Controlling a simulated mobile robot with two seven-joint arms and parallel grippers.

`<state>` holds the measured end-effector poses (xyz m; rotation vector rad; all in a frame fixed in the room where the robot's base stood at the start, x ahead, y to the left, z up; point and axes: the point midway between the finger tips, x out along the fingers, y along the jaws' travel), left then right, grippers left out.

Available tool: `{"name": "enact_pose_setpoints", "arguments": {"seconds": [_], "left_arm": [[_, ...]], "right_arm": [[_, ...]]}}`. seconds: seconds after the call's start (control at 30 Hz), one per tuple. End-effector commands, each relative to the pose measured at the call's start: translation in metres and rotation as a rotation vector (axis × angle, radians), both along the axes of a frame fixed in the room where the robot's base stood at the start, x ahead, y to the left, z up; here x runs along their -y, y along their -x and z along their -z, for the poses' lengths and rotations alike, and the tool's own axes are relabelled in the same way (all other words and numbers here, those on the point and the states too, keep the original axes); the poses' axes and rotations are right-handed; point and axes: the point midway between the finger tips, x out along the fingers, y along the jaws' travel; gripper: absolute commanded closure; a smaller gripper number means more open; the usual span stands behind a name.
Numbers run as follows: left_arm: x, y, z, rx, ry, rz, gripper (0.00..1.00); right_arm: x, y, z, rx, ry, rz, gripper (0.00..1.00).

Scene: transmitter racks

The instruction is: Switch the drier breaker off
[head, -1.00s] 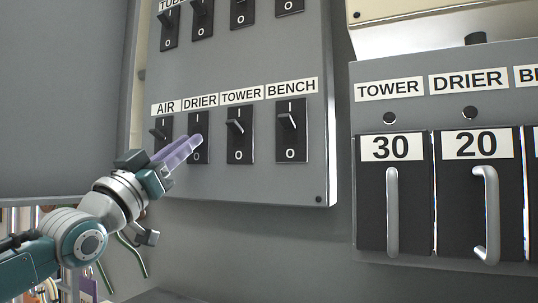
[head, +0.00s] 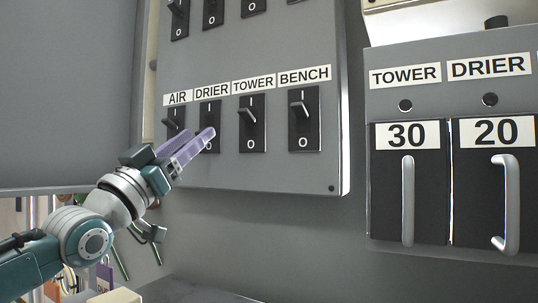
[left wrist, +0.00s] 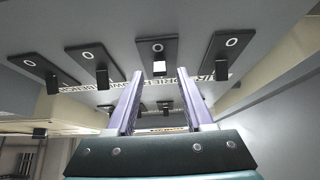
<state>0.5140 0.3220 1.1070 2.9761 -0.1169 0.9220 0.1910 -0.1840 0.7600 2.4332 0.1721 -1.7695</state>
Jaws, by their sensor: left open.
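The drier switch is a black plate (head: 210,107) under the DRIER label, second from left in the panel's lower row. In the left wrist view, the drier plate (left wrist: 157,48) carries an "O" mark and a pale-ended lever. The open left gripper (left wrist: 160,72) has its two fingers on either side of that lever in the picture; contact cannot be told. My right gripper is not in view.
The AIR switch (head: 173,120) is close to the left, the TOWER switch (head: 252,123) and BENCH switch (head: 304,118) to the right, with projecting levers. More switches are above. A box with handled 30 and 20 units (head: 497,180) stands right. A grey door (head: 70,90) is left.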

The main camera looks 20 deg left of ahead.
Motion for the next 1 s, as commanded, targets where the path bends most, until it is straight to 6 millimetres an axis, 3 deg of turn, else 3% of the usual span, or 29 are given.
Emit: {"name": "enact_pose_setpoints", "arguments": {"seconds": [0.43, 1.0], "left_arm": [[-0.005, 0.060, 0.042, -0.002, 0.000, 0.000, 0.47], [-0.005, 0.068, 0.046, 0.001, 0.000, 0.000, 0.47]], "right_arm": [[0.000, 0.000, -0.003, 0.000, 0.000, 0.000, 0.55], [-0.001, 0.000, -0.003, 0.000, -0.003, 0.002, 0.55]]}}
